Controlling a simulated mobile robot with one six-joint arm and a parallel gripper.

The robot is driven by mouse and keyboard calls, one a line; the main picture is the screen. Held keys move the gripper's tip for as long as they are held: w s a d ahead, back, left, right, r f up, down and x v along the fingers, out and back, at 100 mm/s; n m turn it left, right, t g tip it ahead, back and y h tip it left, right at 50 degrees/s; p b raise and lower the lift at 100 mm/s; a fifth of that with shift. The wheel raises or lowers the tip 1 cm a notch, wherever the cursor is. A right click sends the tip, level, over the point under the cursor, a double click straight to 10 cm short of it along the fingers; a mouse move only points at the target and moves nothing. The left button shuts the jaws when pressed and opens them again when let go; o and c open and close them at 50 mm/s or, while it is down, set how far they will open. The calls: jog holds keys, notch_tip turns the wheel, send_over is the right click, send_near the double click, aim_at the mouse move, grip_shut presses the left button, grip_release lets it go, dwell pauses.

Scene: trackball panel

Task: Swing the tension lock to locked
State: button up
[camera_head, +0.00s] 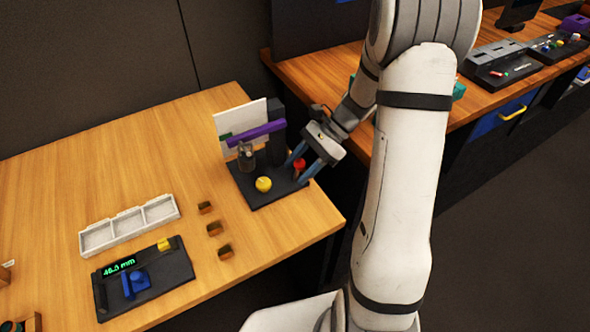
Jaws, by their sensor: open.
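A black panel (277,200) stands near the right corner of the wooden table. It carries a yellow ball (263,184) and a small red part (299,164) near its right side. The red part may be the tension lock; its shape and setting are too small to read. My gripper (295,172) comes in from the upper right, open, with its blue-grey fingers pointing down and left. The red part shows between the two fingers. I cannot tell whether either finger touches it.
A purple bar (256,134), a white board (240,122) and a dark upright block stand at the panel's back. A white tray (128,225), a black gauge panel (143,284) reading about 46 mm and small wooden blocks (214,228) lie left. The table's back left is clear.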

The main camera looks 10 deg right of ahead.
jog(key=v, duration=0.6)
jog(key=shift+d+r, duration=0.1)
jog(key=shift+d, duration=0.05)
jog(key=shift+c, duration=0.5)
